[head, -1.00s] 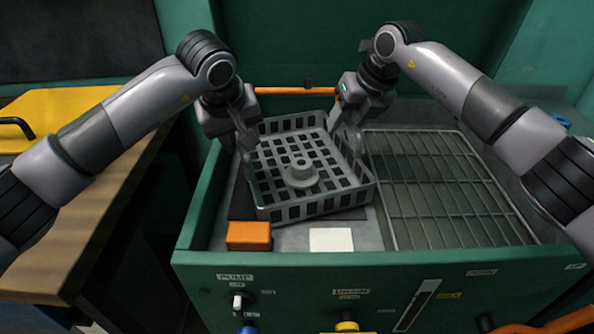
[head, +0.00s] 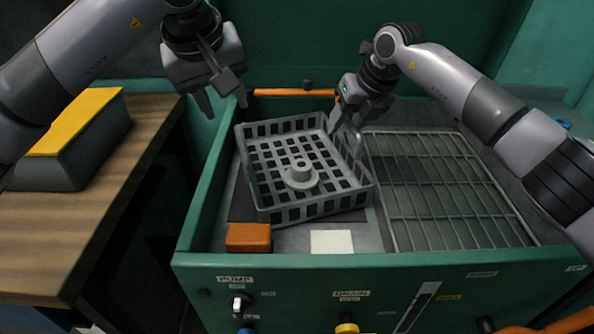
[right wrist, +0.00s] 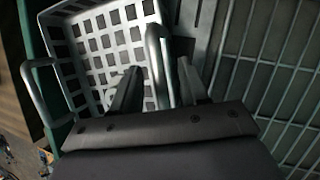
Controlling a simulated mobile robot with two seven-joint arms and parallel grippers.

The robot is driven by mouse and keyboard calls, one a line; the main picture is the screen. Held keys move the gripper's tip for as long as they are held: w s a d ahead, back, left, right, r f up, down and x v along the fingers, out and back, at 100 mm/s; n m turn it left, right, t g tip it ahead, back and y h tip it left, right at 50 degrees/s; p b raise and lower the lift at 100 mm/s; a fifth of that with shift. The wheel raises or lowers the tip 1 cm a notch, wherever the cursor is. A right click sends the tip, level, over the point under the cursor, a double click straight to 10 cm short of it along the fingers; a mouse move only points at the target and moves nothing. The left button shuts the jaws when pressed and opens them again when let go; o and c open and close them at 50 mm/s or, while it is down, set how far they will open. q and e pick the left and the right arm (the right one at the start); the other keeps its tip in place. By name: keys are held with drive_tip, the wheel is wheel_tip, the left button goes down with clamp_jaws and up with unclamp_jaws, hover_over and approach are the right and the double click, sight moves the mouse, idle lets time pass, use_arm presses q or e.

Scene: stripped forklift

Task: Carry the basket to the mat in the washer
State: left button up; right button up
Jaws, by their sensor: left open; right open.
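The grey plastic basket (head: 318,208) sits slightly turned in the left part of the green washer (head: 190,215), with a grey ringed part (head: 301,175) inside it. A dark flat patch, perhaps the mat (head: 241,207), shows under and beside its left edge; most of it is hidden. My left gripper (head: 224,103) is open and empty, above and apart from the basket's far left corner. My right gripper (head: 346,121) is open at the basket's right side. In the right wrist view, a basket handle (right wrist: 156,55) stands between its open fingers; the opposite handle (right wrist: 32,85) is free.
A wire rack (head: 445,185) fills the washer's right side. An orange block (head: 248,237) and a white square (head: 331,241) lie in front of the basket. A wooden bench (head: 75,215) with a yellow-topped box (head: 80,118) stands at left. An orange bar (head: 292,92) runs behind.

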drive_tip(key=v, duration=1.2)
